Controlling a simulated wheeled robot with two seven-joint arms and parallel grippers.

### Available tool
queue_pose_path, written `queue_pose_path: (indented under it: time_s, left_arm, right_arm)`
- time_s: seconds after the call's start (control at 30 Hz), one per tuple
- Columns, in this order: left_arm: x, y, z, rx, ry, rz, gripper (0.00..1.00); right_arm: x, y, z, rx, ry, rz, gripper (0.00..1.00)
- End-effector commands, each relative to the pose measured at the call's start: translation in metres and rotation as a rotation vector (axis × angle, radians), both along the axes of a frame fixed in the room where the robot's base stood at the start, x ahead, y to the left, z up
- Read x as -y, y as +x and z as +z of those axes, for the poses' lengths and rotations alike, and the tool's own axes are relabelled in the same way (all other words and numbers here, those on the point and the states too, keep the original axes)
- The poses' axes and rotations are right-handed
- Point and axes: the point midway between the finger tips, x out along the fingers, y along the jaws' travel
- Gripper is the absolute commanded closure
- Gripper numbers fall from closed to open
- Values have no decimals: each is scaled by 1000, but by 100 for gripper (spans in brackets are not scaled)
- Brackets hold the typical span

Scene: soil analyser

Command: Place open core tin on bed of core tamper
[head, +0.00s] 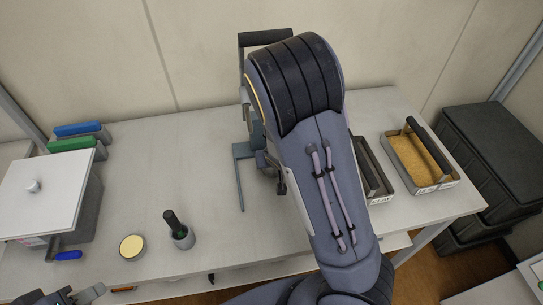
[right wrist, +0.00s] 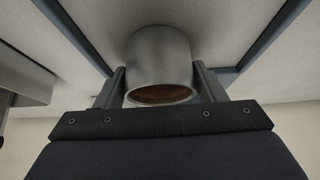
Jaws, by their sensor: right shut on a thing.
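My right gripper (right wrist: 159,70) is shut on the grey metal core tin (right wrist: 158,55), with one finger on each side of it. The tin's open end faces the wrist camera and shows brown material inside. In the head view my raised right arm hides this gripper and the tin. The core tamper (head: 241,180) stands at the middle of the table, mostly hidden behind that arm. Its black top handle (head: 264,38) and part of its grey frame show; its bed cannot be made out. My left gripper (head: 65,297) is partly cut off at the bottom left; its jaw state is unclear.
A round yellow-topped disc (head: 132,247) and a small black-handled tool in a grey cup (head: 182,239) stand at the front left. A white-lidded box (head: 45,193) is at far left. A handled tray of yellow material (head: 448,183) is at right. The table's left middle is clear.

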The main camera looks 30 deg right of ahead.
Motion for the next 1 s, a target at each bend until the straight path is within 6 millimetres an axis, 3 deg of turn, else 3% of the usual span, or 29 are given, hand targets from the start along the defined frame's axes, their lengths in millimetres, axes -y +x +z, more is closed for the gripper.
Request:
queue_pose_path:
  time_s: [0.23, 0.27, 0.43, 0.8, 1.0]
  left_arm:
    - [0, 0, -3, 1, 0, 0, 64]
    - [0, 0, -2, 0, 0, 0, 64]
    - [0, 0, -1, 1, 0, 0, 64]
    - [0, 0, 3, 1, 0, 0, 64]
    - [0, 0, 7, 1, 0, 0, 64]
  right_arm:
    - [0, 1, -2, 2, 1, 0, 63]
    - [0, 1, -2, 1, 0, -1, 35]
    - [0, 1, -1, 1, 0, -1, 15]
    - [-1, 0, 6, 3, 0, 0, 15]
    - [-7, -18, 37, 8, 3, 2, 15]
